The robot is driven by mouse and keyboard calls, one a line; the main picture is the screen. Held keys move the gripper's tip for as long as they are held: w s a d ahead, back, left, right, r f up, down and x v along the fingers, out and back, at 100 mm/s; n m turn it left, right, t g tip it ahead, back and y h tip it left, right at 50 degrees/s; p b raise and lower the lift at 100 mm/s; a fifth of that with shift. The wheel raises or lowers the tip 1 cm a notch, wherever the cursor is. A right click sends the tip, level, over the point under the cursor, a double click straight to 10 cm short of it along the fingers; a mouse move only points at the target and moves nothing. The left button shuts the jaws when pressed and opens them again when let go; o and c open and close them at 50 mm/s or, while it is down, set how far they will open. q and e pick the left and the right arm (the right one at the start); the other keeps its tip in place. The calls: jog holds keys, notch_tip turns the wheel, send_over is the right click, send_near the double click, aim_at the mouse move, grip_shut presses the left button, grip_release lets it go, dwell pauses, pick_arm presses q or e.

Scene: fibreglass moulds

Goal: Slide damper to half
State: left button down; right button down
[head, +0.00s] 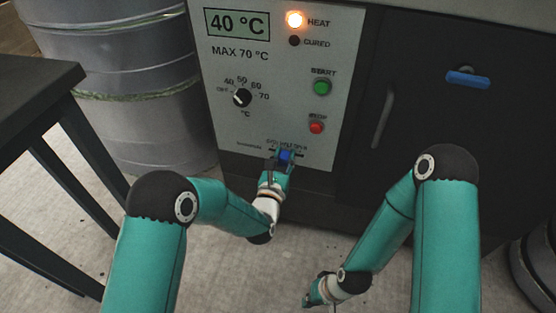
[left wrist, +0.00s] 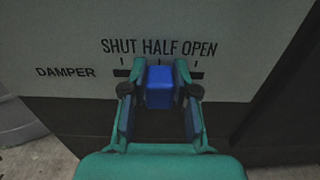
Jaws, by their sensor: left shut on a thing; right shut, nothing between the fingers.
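The blue damper knob (left wrist: 159,92) sits in a slot at the bottom of the grey control panel. In the left wrist view it stands below the word HALF, between the SHUT and OPEN labels (left wrist: 198,49). My left gripper (left wrist: 160,78) is shut on the knob, one finger on each side. In the head view the left gripper (head: 284,163) reaches the panel's lower edge, with a little of the blue knob (head: 286,154) showing. The fingers partly hide the slot. My right gripper (head: 309,299) is low over the floor, shut and away from the panel.
The panel (head: 222,82) carries a 40 °C display (head: 237,24), a lit HEAT lamp (head: 295,19), a dial (head: 242,97), a green START button (head: 321,87) and a red STOP button (head: 316,127). A dark door with a blue handle (head: 468,79) is right; a table (head: 38,80) and drum (head: 130,60) are left.

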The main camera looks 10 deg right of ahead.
pick_arm(q)
jog(key=c, duration=0.9)
grip_release()
jog(key=shift+a, duration=0.1)
jog(key=shift+s, duration=0.1)
jog(key=v, duration=1.1)
jog(key=shift+s+a, duration=0.15)
jog(key=shift+s, duration=0.25)
